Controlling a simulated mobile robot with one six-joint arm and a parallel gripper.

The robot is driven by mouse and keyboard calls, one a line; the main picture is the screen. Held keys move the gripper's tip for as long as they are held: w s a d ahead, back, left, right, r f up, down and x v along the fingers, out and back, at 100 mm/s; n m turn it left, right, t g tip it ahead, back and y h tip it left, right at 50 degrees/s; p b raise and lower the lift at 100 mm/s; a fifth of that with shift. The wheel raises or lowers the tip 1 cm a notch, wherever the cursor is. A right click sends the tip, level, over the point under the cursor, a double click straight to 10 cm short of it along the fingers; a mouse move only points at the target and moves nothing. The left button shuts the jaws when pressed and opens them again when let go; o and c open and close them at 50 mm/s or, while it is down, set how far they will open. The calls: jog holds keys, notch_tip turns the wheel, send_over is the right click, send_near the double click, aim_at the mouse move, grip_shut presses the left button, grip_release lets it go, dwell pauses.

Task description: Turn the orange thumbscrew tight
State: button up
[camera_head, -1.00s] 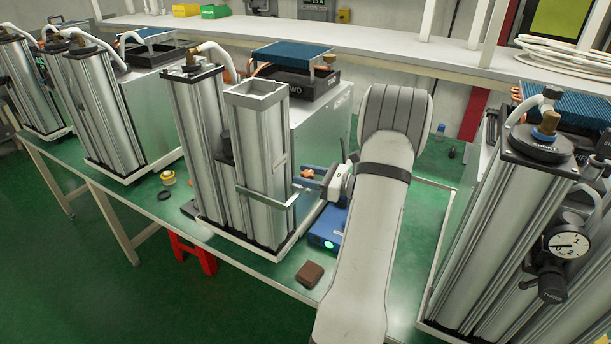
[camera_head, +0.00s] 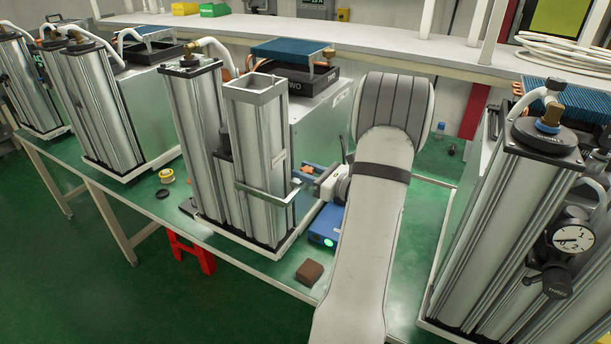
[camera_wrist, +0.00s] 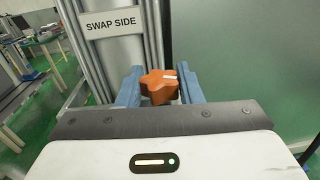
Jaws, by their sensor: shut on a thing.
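The orange thumbscrew (camera_wrist: 158,87) is a lobed knob with a small white mark on its upper right. It faces the wrist camera, in front of a silver column (camera_wrist: 118,50) labelled "SWAP SIDE". My gripper (camera_wrist: 160,88) has one blue finger on each side of the knob and is shut on it. In the head view, my gripper (camera_head: 308,171) reaches in from the right to the side of the open-topped silver column (camera_head: 262,150). A metal clamp band (camera_head: 262,194) runs around that column. The knob is mostly hidden there by the fingers.
A blue box with a green light (camera_head: 325,228) stands below my gripper. A brown block (camera_head: 309,272) lies near the bench's front edge. Another column unit with a gauge (camera_head: 572,238) stands to the right. A yellow roll (camera_head: 166,175) lies left of the column.

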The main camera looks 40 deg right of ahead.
jog(key=m+h+b, duration=0.1)
jog(key=h, duration=0.1)
jog(key=m+h+b, duration=0.2)
jog(key=h, duration=0.1)
jog(key=shift+f+m+t+h+b, duration=0.2)
jog(key=shift+m+t+h+b, duration=0.1)
jog(key=shift+t, duration=0.1)
jog(key=shift+r+m+h+b, duration=0.1)
jog(key=shift+m+h+b, duration=0.55)
jog(key=shift+h, duration=0.25)
jog(key=shift+r+h, duration=0.1)
jog(key=shift+h, duration=0.3)
jog(key=o, duration=1)
jog(key=shift+s+a+b, duration=0.25)
jog(key=shift+s+b, duration=0.25)
jog(key=shift+s, duration=1.45)
jog(key=shift+s+a+b, duration=0.2)
jog(key=shift+s+b, duration=0.3)
jog(key=shift+s, duration=1.45)
